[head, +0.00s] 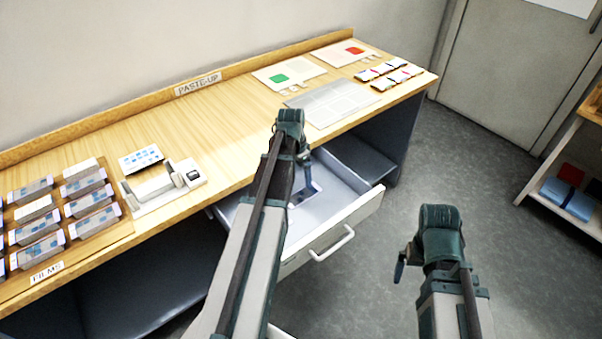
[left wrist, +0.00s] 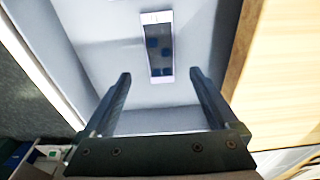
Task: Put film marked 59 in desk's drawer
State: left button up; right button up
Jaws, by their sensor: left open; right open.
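The desk's drawer (head: 345,190) is pulled open below the desk top. A flat film (head: 306,191) with blue squares lies on the drawer's floor. It also shows in the left wrist view (left wrist: 158,60), beyond my fingertips; no number can be read on it. My left gripper (head: 306,170) is over the drawer, pointing down, open and empty. In the left wrist view its fingers (left wrist: 160,75) stand apart, with the film between and beyond their tips. My right gripper (head: 400,270) is open and empty, in front of the drawer to the right, above the floor.
A FILMS rack (head: 75,238) with several film stacks stands at the desk's left. A white device (head: 165,187) and a sheet with blue squares (head: 141,158) are beside it. Paste-up sheets (head: 335,103) and small packs (head: 390,73) lie at the right. A shelf (head: 570,215) stands far right.

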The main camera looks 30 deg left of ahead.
aim_at(303, 195)
pick_arm(q)
jog(key=r+p, duration=0.2)
jog(key=r, duration=0.1)
jog(key=shift+s+a+r, duration=0.1)
jog(key=shift+s+r, duration=0.1)
jog(key=shift+r, duration=0.1)
pick_arm(e)
notch_tip(303, 195, up, 4)
jog(key=shift+f, duration=0.2)
pick_arm(q)
jog(key=shift+f, duration=0.15)
pick_arm(e)
jog(key=shift+f, duration=0.15)
pick_arm(q)
jog(key=f+b, duration=0.4)
jog(key=w+f+b, duration=0.1)
jog(key=f+b, duration=0.7)
jog(key=shift+w+d, duration=0.15)
jog(key=shift+d, duration=0.15)
pick_arm(e)
notch_tip(303, 195, down, 12)
pick_arm(q)
jog(key=shift+r, duration=0.15)
